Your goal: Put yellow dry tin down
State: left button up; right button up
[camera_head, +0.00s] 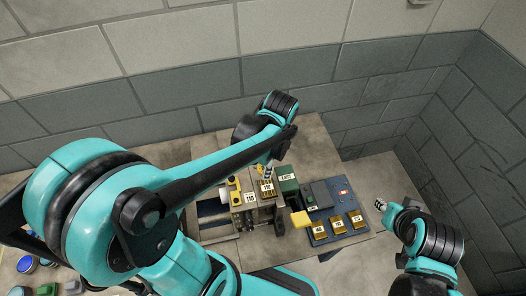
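A yellow block-like piece (300,219), which may be the yellow dry tin, is at the left edge of a blue panel on the table. Its underside is hidden, so I cannot tell what it rests on. My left gripper (268,173) points down from the bent arm, just above a brown labelled block (267,188). The arm covers most of it, and its fingers are too small to read. My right gripper (380,205) is at the table's right side, apart from the yellow piece. I cannot make out a gap between its fingers.
The blue panel (325,237) carries several brass labelled blocks (338,224). A metal fixture (237,206) with yellow parts is left. The table (310,142) is bare at the back; walls close it in.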

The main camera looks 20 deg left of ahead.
pick_arm(q)
jog(key=w+a+f, duration=0.1)
jog(key=w+f, duration=0.1)
jog(key=w+a+f+b, duration=0.1)
jog(key=w+a+f, duration=0.1)
jog(key=w, duration=0.1)
jog(key=w+a+f, duration=0.1)
jog(key=w+a, duration=0.1)
jog(key=shift+w+a+f+b, duration=0.15)
jog(key=shift+w+f+b, duration=0.15)
jog(key=shift+w+f, duration=0.1)
jog(key=shift+w+a+f, duration=0.1)
jog(key=shift+w+a, duration=0.05)
jog(key=shift+w+f+b, duration=0.1)
jog(key=shift+f+b, duration=0.45)
jog(key=shift+f, duration=1.5)
jog(key=shift+f, duration=0.2)
jog(key=o, duration=1)
jog(key=shift+o, duration=0.2)
